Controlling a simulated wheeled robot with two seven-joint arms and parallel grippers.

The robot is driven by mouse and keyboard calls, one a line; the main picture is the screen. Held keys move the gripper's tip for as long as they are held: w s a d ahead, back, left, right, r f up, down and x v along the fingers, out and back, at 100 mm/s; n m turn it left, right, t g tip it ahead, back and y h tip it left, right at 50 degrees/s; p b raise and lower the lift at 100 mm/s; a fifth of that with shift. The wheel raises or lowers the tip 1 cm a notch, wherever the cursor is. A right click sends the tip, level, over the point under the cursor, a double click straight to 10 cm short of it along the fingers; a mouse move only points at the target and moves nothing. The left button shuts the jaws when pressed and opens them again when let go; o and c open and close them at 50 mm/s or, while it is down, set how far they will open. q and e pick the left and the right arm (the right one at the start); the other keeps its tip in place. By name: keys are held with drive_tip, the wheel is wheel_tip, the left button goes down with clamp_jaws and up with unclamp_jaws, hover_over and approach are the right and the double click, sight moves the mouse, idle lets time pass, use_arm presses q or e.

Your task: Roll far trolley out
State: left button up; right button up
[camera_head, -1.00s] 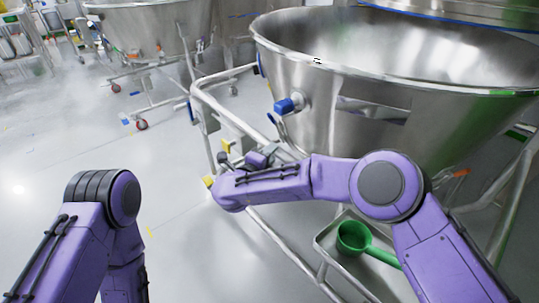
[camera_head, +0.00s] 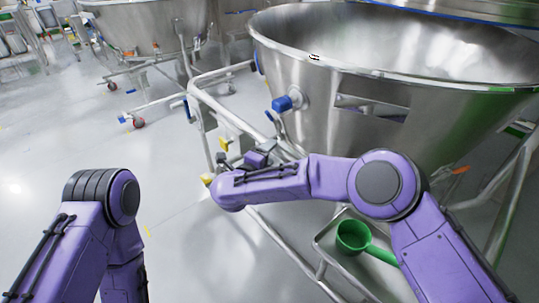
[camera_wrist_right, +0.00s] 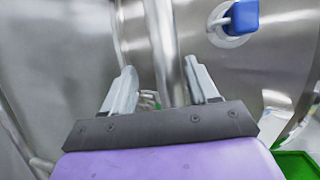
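A large steel bowl trolley (camera_head: 330,110) with a blue-capped port (camera_head: 288,102) fills the upper right of the head view. Its tubular frame (camera_head: 205,120) runs down its left side. My right gripper (camera_head: 258,158) is beside this frame, partly hidden by its own wrist. In the right wrist view, the gripper's two fingers (camera_wrist_right: 163,88) are apart, with an upright steel tube (camera_wrist_right: 162,45) between them. A gap shows at the left finger; contact at the right finger is unclear. Another bowl trolley (camera_head: 150,28) stands farther back at upper left. My left gripper is out of sight.
A steel tray (camera_head: 322,240) holding a green scoop (camera_head: 353,237) lies below the near bowl, close to my right arm. Grey floor (camera_head: 60,130) is open at left.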

drive_tip(key=p+v, duration=0.1)
drive_tip(key=v, duration=0.9)
drive_tip(key=shift+s, duration=0.3)
drive_tip(key=shift+a, duration=0.1)
